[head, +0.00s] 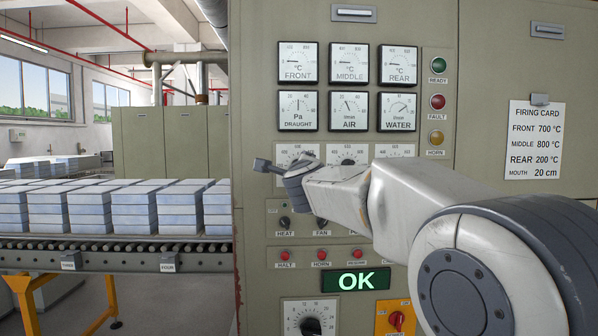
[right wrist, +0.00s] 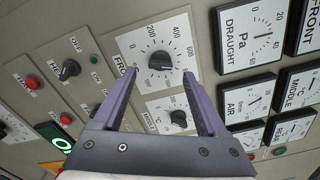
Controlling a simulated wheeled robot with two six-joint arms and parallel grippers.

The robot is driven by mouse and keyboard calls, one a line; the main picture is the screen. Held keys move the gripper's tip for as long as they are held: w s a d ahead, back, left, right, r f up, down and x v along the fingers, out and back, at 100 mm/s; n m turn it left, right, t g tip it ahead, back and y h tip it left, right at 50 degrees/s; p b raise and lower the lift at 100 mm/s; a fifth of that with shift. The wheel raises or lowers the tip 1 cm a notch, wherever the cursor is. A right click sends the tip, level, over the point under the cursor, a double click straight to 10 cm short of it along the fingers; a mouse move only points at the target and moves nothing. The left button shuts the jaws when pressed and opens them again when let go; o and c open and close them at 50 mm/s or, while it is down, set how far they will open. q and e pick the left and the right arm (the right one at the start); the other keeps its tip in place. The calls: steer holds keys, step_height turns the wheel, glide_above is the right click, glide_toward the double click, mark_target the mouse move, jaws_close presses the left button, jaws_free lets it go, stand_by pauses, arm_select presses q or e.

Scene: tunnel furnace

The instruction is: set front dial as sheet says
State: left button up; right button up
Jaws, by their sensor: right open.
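The firing card (head: 535,140) hangs at the right in the head view and reads FRONT 700 °C, MIDDLE 800 °C, REAR 200 °C, MOUTH 20 cm. The front dial (head: 297,150) is a white scale plate, its knob covered by my right gripper (head: 272,167) in the head view. In the right wrist view the black front knob (right wrist: 160,61) shows whole, with scale figures 200, 400 and 600 around it. My right gripper's open fingertips (right wrist: 160,74) appear on either side of the knob; contact cannot be told. My left gripper is out of view.
The middle dial (right wrist: 176,116) sits beside the front dial. Gauges (head: 347,63) are above the dials, and switches and red buttons (head: 283,255) below. A green OK display (head: 356,281) is lit. A roller conveyor (head: 130,260) with stacked blocks runs at the left.

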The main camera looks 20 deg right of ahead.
steer(key=v, duration=0.7)
steer(key=s+a+f+n+g+y, duration=0.1)
steer(key=a+f+n+g+y, duration=0.2)
steer(key=f+n, duration=0.65)
steer(key=s+a+f+n+g+y, duration=0.25)
steer(key=f+n, duration=0.25)
steer(key=f, duration=1)
steer(key=s+d+f+n+g, duration=0.2)
steer(key=s+f+n+g, duration=0.8)
steer(key=s+f, duration=0.85)
steer(key=s+a+r+n+g+p, duration=0.1)
steer(key=s+a+r+n, duration=0.2)
steer(key=s+a, duration=0.3)
steer(key=s+a+r+n+g+p, duration=0.1)
steer(key=s+a+r+n, duration=0.3)
steer(key=s+a, duration=0.3)
steer(key=shift+s+a+n+p, duration=0.2)
steer(key=shift+a+n+p, duration=0.15)
steer(key=shift+n, duration=0.5)
